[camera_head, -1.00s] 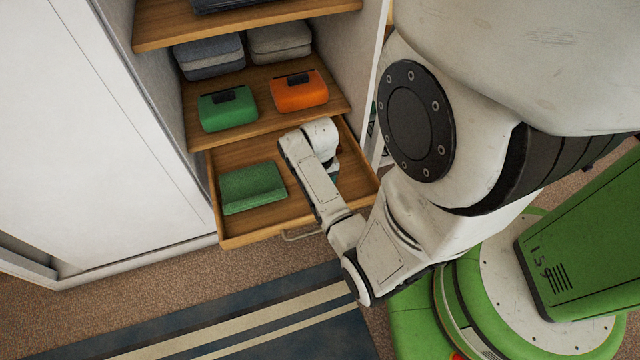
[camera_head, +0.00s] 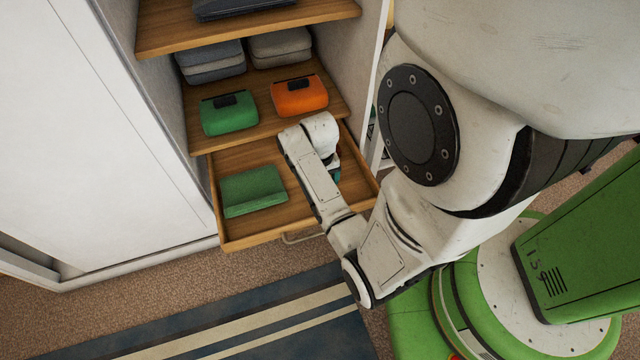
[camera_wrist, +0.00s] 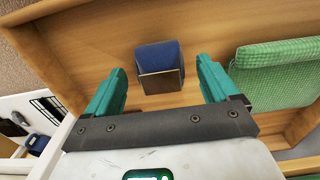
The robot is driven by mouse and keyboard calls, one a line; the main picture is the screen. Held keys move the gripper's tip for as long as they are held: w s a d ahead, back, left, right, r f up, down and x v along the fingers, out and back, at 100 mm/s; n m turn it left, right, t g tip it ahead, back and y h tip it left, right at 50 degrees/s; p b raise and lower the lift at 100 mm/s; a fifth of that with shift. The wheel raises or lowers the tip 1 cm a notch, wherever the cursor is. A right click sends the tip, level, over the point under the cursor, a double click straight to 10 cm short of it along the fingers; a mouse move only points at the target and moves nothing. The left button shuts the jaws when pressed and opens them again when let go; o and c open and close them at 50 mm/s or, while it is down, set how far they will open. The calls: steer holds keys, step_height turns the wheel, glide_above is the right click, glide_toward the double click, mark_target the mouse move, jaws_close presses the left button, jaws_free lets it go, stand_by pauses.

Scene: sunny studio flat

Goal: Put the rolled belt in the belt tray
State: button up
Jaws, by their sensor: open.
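A small blue piece with a flat brownish-grey front face (camera_wrist: 158,56), which looks like the rolled belt, lies on the wooden floor of the open drawer (camera_head: 222,225). In the wrist view my gripper (camera_wrist: 160,66) is open and empty. Its two teal fingers stand apart, with the blue piece between their tips in the picture and a visible gap on each side. I cannot tell how far above it the tips are. In the head view my arm hides the blue piece and most of the gripper. I cannot pick out which part is the belt tray.
A folded green cloth (camera_head: 252,190) lies in the drawer to the left of my arm. Above it, a shelf holds a green case (camera_head: 228,116) and an orange case (camera_head: 300,95), with grey folded items (camera_head: 210,62) behind. A striped rug (camera_head: 250,325) lies in front.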

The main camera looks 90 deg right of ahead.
step_height(320, 180, up, 9)
steer(key=p, duration=0.2)
steer(key=shift+p, duration=0.35)
steer(key=w+a+r+n, duration=0.1)
steer(key=w+a+n, duration=0.3)
steer(key=a, duration=0.4)
steer(key=w+a+r+n, duration=0.1)
steer(key=w+a+n, duration=0.3)
steer(key=a, duration=0.5)
steer(key=w+a+r+n+t, duration=0.1)
steer(key=w+a+n, duration=0.3)
steer(key=a, duration=0.5)
steer(key=shift+a+r+n, duration=0.2)
steer(key=shift+r+n, duration=0.35)
steer(key=shift+n, duration=0.65)
